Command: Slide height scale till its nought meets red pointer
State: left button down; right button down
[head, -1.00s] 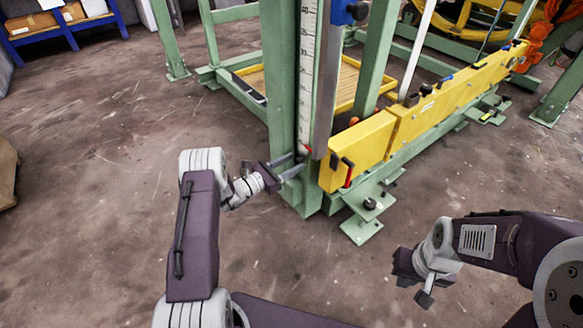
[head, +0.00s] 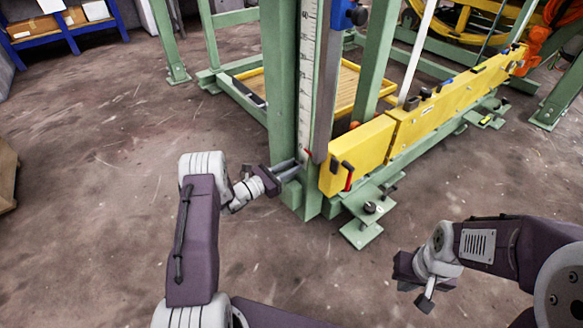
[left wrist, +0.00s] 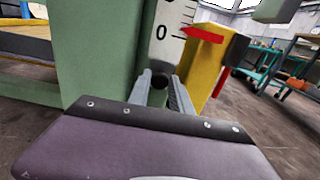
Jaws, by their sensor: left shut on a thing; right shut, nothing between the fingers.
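The height scale (head: 306,75) is a white upright strip with black marks on a green post. Its lower end shows in the left wrist view (left wrist: 167,48), with the nought printed on it. The red pointer (left wrist: 203,34) reaches in from the right there, its tip close to the nought and about level with it. The pointer is a small red spot in the head view (head: 309,153). My left gripper (head: 296,168) is shut at the scale's foot, on a dark round knob (left wrist: 160,82) below the nought. My right gripper (head: 426,296) is shut and empty, out over the floor.
A yellow beam (head: 440,115) on a green frame runs back to the right from the post. A green foot plate (head: 361,233) sticks out at floor level. A blue shelf (head: 68,38) stands far left.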

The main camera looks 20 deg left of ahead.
dwell(0.8)
pick_arm(q)
jog(key=shift+r+p, duration=0.65)
jog(key=shift+p, duration=0.25)
jog(key=c, duration=1.2)
grip_release()
jog(key=shift+s, duration=0.1)
